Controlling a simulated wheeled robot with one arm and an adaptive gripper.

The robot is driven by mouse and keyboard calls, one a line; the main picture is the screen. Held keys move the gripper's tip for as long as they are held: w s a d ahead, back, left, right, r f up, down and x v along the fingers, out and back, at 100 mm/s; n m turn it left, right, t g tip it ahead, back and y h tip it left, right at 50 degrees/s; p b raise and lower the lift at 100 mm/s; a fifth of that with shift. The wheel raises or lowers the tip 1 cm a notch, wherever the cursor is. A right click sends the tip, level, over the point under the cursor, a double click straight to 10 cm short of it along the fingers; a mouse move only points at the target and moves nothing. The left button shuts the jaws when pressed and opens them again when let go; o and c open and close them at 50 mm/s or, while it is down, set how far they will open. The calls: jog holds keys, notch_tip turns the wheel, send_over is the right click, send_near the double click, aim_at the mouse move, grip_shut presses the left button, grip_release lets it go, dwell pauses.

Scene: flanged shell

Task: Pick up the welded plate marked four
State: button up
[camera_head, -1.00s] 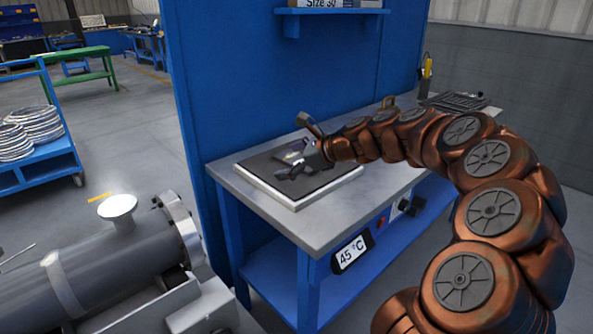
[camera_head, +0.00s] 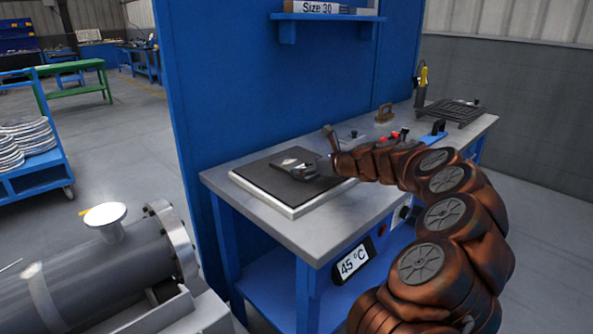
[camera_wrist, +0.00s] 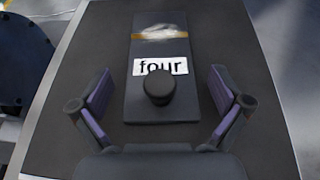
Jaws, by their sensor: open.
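The welded plate (camera_wrist: 160,95) marked "four" lies on a dark mat in the wrist view. It is a dark rectangular plate with a white label, a black round knob at its near end and a shiny weld band across its far part. My gripper (camera_wrist: 160,103) is open, with one finger on each side of the plate's near end, apart from it. In the head view my gripper (camera_head: 306,171) is low over the mat, and the plate (camera_head: 290,162) shows only partly beside it. I cannot tell the height of the fingers above the mat.
The dark mat (camera_head: 268,183) has a pale rim and lies on the grey workbench (camera_head: 345,213). A blue panel (camera_head: 255,90) stands behind it. Clamps (camera_head: 386,138) and a black rack (camera_head: 455,112) are at the bench's right. A large grey pipe (camera_head: 90,265) lies at the left front.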

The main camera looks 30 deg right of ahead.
jog(key=shift+x, duration=1)
jog(key=c, duration=1.7)
jog(key=shift+r, duration=0.1)
jog(key=shift+c, duration=0.3)
